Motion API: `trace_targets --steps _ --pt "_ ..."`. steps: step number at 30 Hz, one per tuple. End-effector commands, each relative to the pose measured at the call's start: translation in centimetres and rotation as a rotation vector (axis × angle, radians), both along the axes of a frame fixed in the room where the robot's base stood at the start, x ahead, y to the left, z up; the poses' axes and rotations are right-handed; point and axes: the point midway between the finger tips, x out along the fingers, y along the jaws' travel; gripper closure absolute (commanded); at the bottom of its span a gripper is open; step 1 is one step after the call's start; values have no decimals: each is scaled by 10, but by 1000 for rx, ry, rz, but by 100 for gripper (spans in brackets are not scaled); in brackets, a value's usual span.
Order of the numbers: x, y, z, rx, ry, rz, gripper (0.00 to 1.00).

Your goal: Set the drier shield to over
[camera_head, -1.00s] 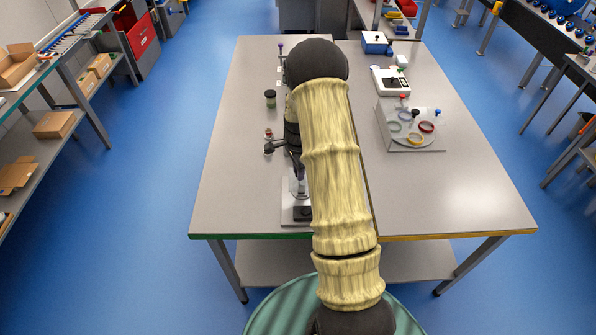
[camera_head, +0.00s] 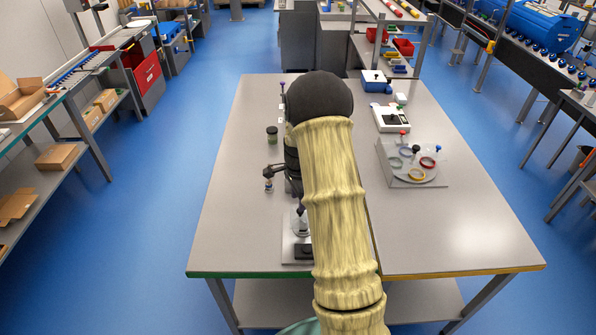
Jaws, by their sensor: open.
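A small bench device with a pale base plate (camera_head: 289,254) stands near the front edge of the left bench half. A black block (camera_head: 304,251) sits on its front, and a clear, rounded part (camera_head: 299,226) stands behind that. This clear part may be the drier shield, but I cannot tell for sure, and my arm hides the device's right side. My gripper (camera_head: 268,178) is small and dark in this view, left of my forearm and behind the device, apart from the clear part. It is open. A small object shows by its fingertips; I cannot tell whether they touch it.
A dark jar (camera_head: 272,134) stands farther back on the left half. On the right half are a sloped stand (camera_head: 426,181) with coloured rings, a white device (camera_head: 391,118) and a blue box (camera_head: 376,81). The right front of the bench (camera_head: 460,245) is clear.

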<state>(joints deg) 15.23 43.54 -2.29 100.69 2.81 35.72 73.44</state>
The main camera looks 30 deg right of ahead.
Motion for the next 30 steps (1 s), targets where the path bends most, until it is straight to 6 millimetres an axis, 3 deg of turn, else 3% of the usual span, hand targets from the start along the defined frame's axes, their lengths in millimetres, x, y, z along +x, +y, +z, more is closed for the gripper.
trace_targets --steps 18,23,30 --pt "1 -1 117 -1 -6 -1 58" --pt "0 0 130 0 -3 -1 58" --pt "0 0 132 0 -2 -1 58"
